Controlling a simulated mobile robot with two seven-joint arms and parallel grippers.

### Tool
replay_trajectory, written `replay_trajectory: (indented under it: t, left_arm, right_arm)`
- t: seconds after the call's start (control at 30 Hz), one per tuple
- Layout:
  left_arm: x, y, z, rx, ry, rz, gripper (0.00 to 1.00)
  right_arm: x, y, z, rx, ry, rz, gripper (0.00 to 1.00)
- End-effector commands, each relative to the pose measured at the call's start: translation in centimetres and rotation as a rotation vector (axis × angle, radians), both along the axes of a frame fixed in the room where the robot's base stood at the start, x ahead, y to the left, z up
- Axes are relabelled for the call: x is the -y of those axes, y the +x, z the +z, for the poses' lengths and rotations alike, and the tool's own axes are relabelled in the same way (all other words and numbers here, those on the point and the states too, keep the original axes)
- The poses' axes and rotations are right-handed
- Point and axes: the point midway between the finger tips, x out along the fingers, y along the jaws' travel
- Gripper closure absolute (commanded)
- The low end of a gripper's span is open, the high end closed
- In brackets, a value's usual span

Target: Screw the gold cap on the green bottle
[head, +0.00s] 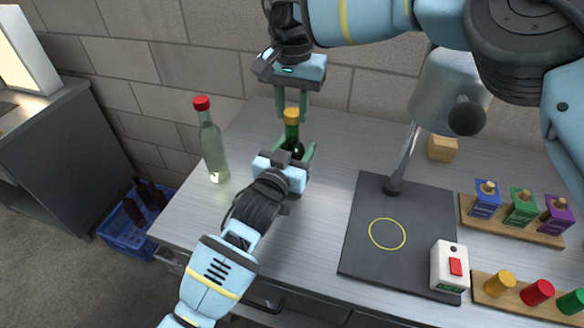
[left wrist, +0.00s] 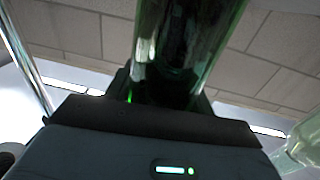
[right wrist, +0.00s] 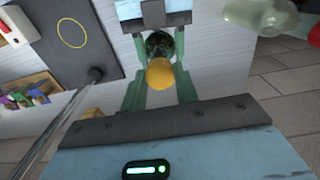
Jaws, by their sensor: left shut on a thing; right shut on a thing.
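The green bottle (head: 293,144) stands upright toward the back left of the metal table. My left gripper (head: 296,151) is shut on its body; dark green glass (left wrist: 185,45) fills the middle of the left wrist view. The gold cap (head: 291,115) is at the top of the bottle's neck, in line with it. My right gripper (head: 291,112) comes from above and is shut on the cap. In the right wrist view the cap (right wrist: 160,73) sits between the fingertips, with the bottle (right wrist: 159,44) beyond it. I cannot tell how tightly the cap is seated.
A clear bottle with a red cap (head: 212,145) stands close by on the left. On the right are a dark mat (head: 365,230), a lamp (head: 400,165), a white switch box (head: 450,267) and racks with coloured pieces (head: 520,301). A blue crate (head: 128,222) is on the floor.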

Motion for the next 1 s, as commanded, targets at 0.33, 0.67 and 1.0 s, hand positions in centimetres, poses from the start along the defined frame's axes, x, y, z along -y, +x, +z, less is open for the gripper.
replay_trajectory:
  t: [0.33,0.67,1.0]
  left_arm:
    - [0.00,-0.02,-0.14,-0.003,0.000,0.000,1.00]
    - [-0.01,-0.02,-0.15,-0.003,0.000,0.000,1.00]
    - [-0.01,-0.02,-0.15,-0.003,0.000,0.000,1.00]
  right_arm:
    - [-0.01,-0.03,-0.09,-0.003,0.001,-0.208,0.98]
    - [0.02,-0.02,-0.09,-0.002,0.001,-0.702,0.98]
    - [0.02,-0.01,-0.05,0.000,0.000,-0.874,0.98]
